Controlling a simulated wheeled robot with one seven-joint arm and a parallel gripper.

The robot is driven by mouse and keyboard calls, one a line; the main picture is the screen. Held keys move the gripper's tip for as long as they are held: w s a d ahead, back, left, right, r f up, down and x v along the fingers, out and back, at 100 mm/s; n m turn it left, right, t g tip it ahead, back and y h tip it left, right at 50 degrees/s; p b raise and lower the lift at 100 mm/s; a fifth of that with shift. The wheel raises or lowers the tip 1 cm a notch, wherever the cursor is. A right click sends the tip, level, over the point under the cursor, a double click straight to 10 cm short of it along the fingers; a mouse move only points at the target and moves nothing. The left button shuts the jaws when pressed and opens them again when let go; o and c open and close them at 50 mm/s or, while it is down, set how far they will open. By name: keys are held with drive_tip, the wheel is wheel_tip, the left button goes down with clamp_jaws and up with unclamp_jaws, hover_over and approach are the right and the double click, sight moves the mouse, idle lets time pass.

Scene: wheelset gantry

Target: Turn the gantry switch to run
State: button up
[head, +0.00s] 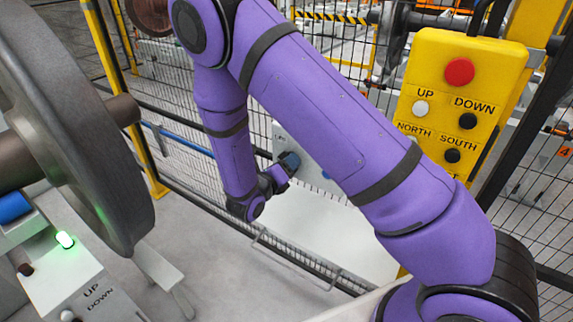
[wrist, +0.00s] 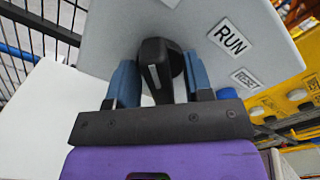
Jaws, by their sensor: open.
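The gantry switch (wrist: 158,68) is a black knob with a pale mark on it. It stands out from a light grey panel (wrist: 190,25) in the wrist view. A RUN label (wrist: 230,38) is to the right of the knob. My gripper (wrist: 162,82) is open, with one blue finger on each side of the knob. I cannot tell whether either finger touches it. In the head view my gripper (head: 285,166) is at the panel, and my arm hides most of the panel and the knob.
A RESET label (wrist: 246,79) is on the panel below RUN. A yellow button pendant (head: 461,100) hangs at the right in the head view. A large wheel (head: 85,130) and a control box with a lit green lamp (head: 65,240) are at left. Mesh fencing (head: 185,130) runs behind.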

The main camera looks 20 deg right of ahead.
drive_tip(key=c, duration=0.7)
drive_tip(key=shift+o, duration=0.2)
drive_tip(key=shift+m, duration=0.3)
drive_tip(key=m, duration=0.3)
drive_tip(key=shift+m, duration=0.3)
drive_tip(key=m, duration=1.3)
drive_tip(key=shift+m, duration=0.3)
